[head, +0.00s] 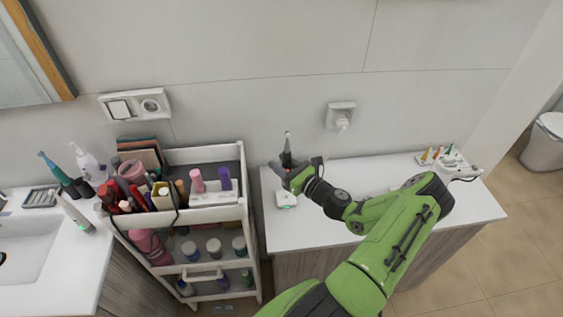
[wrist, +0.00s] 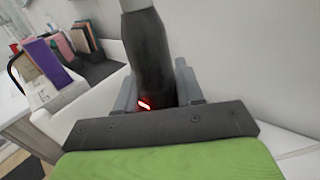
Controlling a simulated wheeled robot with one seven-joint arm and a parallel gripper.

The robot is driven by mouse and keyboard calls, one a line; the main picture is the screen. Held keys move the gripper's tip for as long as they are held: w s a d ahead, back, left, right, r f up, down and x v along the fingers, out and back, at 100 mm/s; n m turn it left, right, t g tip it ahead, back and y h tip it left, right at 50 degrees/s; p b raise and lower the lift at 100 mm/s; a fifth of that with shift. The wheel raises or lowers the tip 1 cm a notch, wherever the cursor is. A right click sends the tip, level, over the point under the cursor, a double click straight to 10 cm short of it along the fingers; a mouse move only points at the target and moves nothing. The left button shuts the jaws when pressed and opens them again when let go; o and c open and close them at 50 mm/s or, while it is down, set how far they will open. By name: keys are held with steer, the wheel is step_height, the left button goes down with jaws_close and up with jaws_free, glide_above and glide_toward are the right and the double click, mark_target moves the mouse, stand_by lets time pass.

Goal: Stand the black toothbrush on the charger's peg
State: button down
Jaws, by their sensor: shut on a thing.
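The black toothbrush (head: 287,155) stands close to upright near the left end of the right-hand counter, with its thin head pointing up. My gripper (head: 290,177) is shut around its handle. In the wrist view the dark handle (wrist: 151,55) sits between the fingers, with a small red light near the grip. The handle's lower end is hidden, so I cannot tell whether it touches the counter.
A loaded white cart (head: 200,222) stands to the left. A wall socket with a plug (head: 342,117) is above the counter. The counter's middle back looks mostly clear.

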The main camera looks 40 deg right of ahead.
steer(key=shift+f+b, duration=1.15)
steer(key=shift+f, duration=0.85)
steer(key=shift+f+b, duration=0.65)
steer(key=shift+f, duration=0.55)
steer(key=c, duration=0.6)
jaws_free()
steer(key=s, duration=1)
steer(key=s+d+b, duration=0.1)
steer(key=s, duration=0.4)
steer(key=shift+s, duration=0.35)
